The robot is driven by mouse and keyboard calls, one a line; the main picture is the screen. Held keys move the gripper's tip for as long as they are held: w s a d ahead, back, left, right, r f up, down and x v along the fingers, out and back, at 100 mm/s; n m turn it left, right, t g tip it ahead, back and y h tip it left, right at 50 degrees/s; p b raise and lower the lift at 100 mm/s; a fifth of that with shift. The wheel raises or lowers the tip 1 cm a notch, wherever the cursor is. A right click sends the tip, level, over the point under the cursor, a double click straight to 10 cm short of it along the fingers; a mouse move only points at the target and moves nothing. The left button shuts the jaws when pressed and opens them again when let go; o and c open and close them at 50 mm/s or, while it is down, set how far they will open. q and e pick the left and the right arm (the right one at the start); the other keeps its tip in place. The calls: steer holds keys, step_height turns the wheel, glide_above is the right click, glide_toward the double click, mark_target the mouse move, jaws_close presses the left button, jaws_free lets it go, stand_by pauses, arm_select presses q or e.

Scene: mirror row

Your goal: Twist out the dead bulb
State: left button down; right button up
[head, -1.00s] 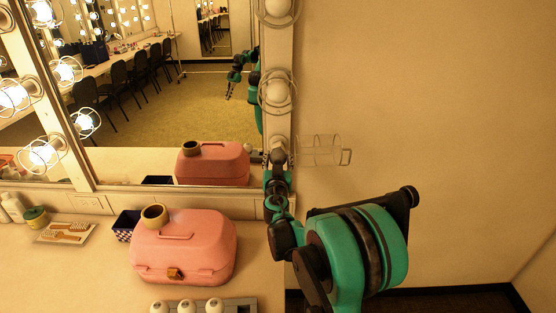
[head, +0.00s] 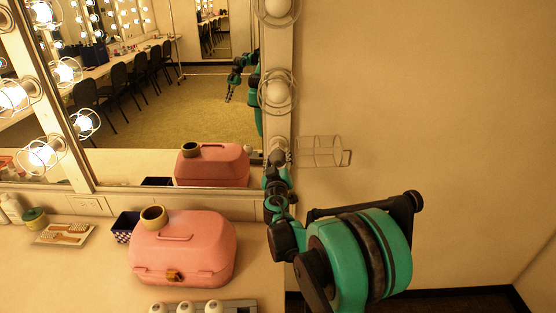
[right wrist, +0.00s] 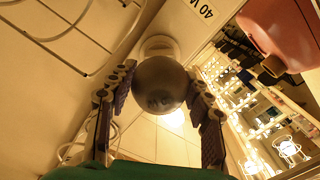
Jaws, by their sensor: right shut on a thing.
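The dead bulb (right wrist: 160,86) looks dark grey and unlit in the right wrist view, in front of its pale socket (right wrist: 159,45). My right gripper (right wrist: 162,75) has one finger on each side of the bulb and is shut on it. In the head view my right gripper (head: 277,161) is at the lowest bulb position on the mirror's right frame post (head: 281,121) and mostly hides the bulb. The bulb's wire cage (head: 322,151) stands swung open to the right. My left gripper is not directly in view.
Caged bulbs (head: 278,91) sit above on the same post. A pink case (head: 182,248) stands on the counter (head: 85,275), left of my right arm. A grey holder (head: 243,303) with several white bulbs is at the front. The wall to the right is clear.

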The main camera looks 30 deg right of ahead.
steer(key=shift+n, duration=1)
steer(key=shift+s, duration=0.15)
steer(key=shift+v, duration=3.3)
